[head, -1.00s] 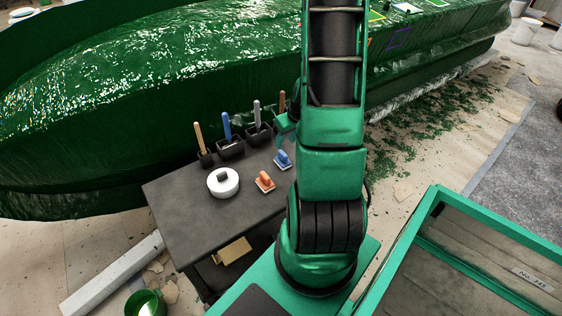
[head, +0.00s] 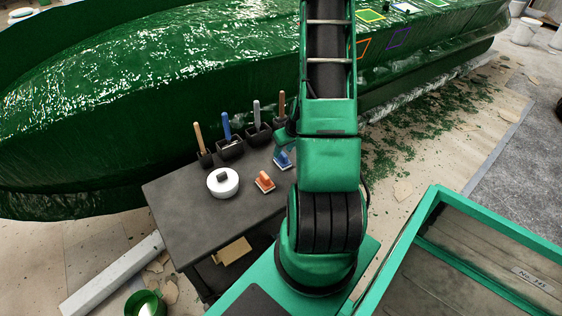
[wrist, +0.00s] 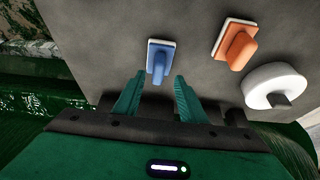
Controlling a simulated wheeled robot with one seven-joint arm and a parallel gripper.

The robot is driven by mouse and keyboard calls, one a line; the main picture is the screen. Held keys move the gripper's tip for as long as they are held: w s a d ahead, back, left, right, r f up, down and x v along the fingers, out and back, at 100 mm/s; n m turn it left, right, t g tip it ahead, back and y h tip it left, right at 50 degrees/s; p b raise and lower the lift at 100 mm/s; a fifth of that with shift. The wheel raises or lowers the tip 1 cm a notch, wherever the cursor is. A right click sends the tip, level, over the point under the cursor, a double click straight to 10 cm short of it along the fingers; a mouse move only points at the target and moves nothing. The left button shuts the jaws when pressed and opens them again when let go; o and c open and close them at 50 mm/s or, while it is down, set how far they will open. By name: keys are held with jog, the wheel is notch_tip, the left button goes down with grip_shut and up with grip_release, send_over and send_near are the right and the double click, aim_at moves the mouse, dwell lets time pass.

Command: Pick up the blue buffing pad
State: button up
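The blue buffing pad (head: 283,159) lies on the dark cart top (head: 192,215), near its right side in the head view. In the wrist view the blue pad (wrist: 160,60) is just beyond my gripper (wrist: 157,82), between the lines of the two green fingers. The fingers are apart with nothing between them. In the head view my gripper is mostly hidden behind my arm, and only a small green part shows beside the blue pad.
An orange buffing pad (head: 265,181) and a round white container (head: 223,182) share the cart top. Black holders with upright handled tools (head: 230,148) line its back edge. The green hull (head: 110,150) rises behind. An open green-rimmed bin (head: 436,215) stands right.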

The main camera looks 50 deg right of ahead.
aim_at(282, 153)
jog(key=shift+x, duration=1.85)
jog(key=shift+s+d, duration=0.1)
grip_shut()
jog(key=shift+r, duration=0.5)
notch_tip(282, 153, up, 4)
jog(key=shift+f, duration=0.25)
jog(key=w+a+r, duration=0.1)
jog(key=a+r, duration=0.5)
jog(key=a, duration=0.5)
jog(key=shift+a+r, duration=0.25)
jog(key=shift+a, duration=0.05)
